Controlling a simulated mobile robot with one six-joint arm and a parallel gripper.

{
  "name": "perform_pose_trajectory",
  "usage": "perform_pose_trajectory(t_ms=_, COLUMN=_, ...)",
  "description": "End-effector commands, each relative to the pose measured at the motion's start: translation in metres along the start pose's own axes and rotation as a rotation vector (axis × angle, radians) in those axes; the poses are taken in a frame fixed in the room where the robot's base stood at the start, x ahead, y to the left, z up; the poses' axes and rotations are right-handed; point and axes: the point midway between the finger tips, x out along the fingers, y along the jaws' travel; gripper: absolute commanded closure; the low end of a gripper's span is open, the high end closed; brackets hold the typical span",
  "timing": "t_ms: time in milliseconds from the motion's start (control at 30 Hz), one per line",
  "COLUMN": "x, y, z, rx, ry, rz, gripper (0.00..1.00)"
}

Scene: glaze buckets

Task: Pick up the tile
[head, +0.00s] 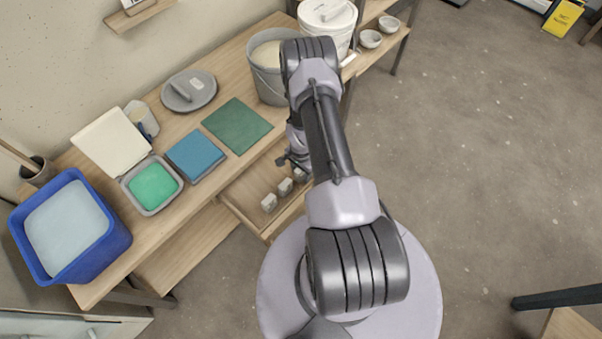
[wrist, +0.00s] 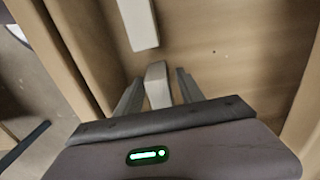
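Small pale grey tile-like pieces lie in the open wooden drawer; one piece (head: 269,203) is at its left and another (head: 285,187) is near its middle. In the wrist view, a pale piece (wrist: 157,84) stands between the two fingers of my gripper (wrist: 158,88), with a gap on each side. My gripper is open, low over the drawer; the arm partly hides it in the head view. A second long pale piece (wrist: 138,22) lies ahead of the fingertips. On the bench lie a flat blue tile (head: 195,155) and a flat dark green tile (head: 237,125).
The drawer (head: 243,217) has raised wooden walls close around my gripper. The bench holds a blue tub (head: 118,240), a tray of green glaze (head: 154,185), a white board (head: 111,141), a grey lid (head: 189,90) and grey bucket (head: 267,85). The floor at right is mostly clear.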

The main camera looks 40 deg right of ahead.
Motion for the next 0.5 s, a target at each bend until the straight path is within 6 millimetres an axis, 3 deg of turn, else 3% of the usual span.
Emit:
perform_pose_trajectory(t_ms=33, x=-0.0003, y=0.0000, z=0.0000, rx=0.000, ry=0.000, rz=0.000, gripper=0.67)
perform_pose_trajectory(t_ms=200, x=-0.0004, y=0.0000, z=0.0000, rx=0.000, ry=0.000, rz=0.000, gripper=1.00)
perform_pose_trajectory(t_ms=500, x=-0.0008, y=-0.0002, z=-0.0001, rx=0.000, ry=0.000, rz=0.000, gripper=1.00)
